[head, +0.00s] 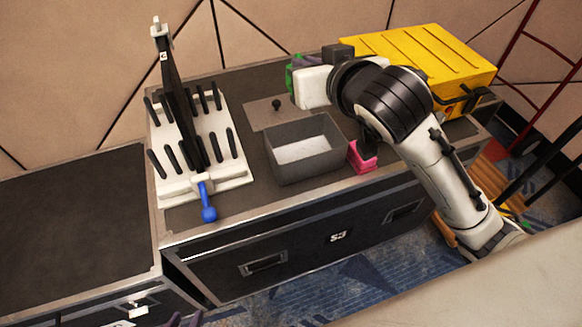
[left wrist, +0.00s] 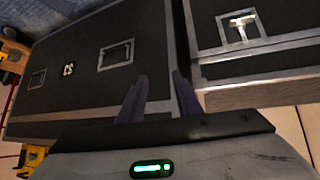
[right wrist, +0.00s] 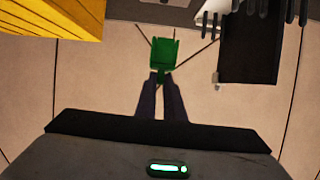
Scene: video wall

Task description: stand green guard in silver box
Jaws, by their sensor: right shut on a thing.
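The green guard (right wrist: 163,58) is held at the fingertips of my right gripper (right wrist: 160,84), seen in the right wrist view. In the head view only a strip of the green guard (head: 290,77) shows beside the white hand, behind the silver box and above the bench; the hand hides most of it. The open silver box (head: 312,174) stands on the bench with a pale inside floor and looks empty. My left gripper (head: 186,320) shows only its fingertips at the bottom edge of the head view. In the left wrist view its fingers (left wrist: 157,95) are apart and empty.
A flat lid (head: 262,115) with a black knob lies behind the box. A pink guard (head: 362,158) stands right of it. A white pegged rack (head: 236,177) holds a black panel (head: 172,95); a blue-handled tool (head: 208,212) is at its front. A yellow case (head: 420,52) is back right.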

